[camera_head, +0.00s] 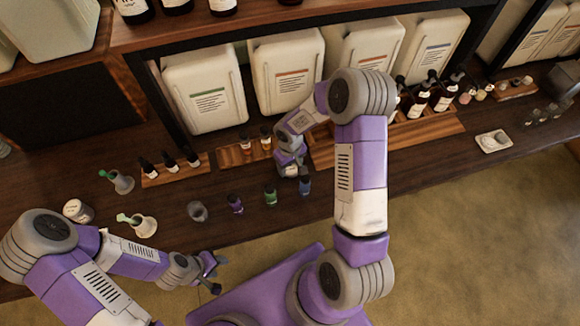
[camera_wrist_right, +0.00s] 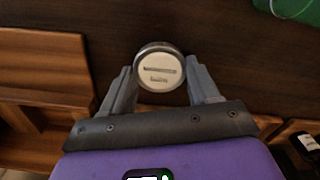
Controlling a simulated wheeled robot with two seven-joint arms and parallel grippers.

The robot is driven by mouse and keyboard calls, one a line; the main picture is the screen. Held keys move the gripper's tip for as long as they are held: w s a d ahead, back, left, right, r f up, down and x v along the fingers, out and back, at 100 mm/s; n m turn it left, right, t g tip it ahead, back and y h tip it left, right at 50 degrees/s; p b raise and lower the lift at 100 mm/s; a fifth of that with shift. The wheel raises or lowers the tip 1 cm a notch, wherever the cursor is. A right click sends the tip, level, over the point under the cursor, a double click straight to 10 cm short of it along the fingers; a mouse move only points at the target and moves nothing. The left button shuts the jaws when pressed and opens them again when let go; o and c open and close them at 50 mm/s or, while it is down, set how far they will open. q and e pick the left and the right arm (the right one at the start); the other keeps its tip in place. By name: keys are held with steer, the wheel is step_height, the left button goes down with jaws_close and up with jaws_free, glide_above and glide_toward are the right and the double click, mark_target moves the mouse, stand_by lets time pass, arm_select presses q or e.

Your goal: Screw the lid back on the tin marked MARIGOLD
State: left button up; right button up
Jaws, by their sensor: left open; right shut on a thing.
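My right gripper (camera_head: 290,172) is over the counter, just in front of the small wooden bottle rack. In the wrist view its fingers (camera_wrist_right: 160,85) are shut on a round lid (camera_wrist_right: 158,68) with a silver rim and a cream printed face; the print is too small to read. I cannot tell whether a tin is under it. A pale tin (camera_head: 78,210) with printing stands at the left of the counter. A grey open-topped container (camera_head: 197,211) stands mid-counter; I see no name on it. My left gripper (camera_head: 212,276) is open and empty near the front edge.
White canisters (camera_head: 205,92) fill the shelf behind. A small white dish (camera_head: 493,141) is at right.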

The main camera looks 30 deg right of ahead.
mark_target(290, 168)
step_height(290, 168, up, 10)
steer(key=p, duration=0.2)
steer(key=shift+f, duration=0.25)
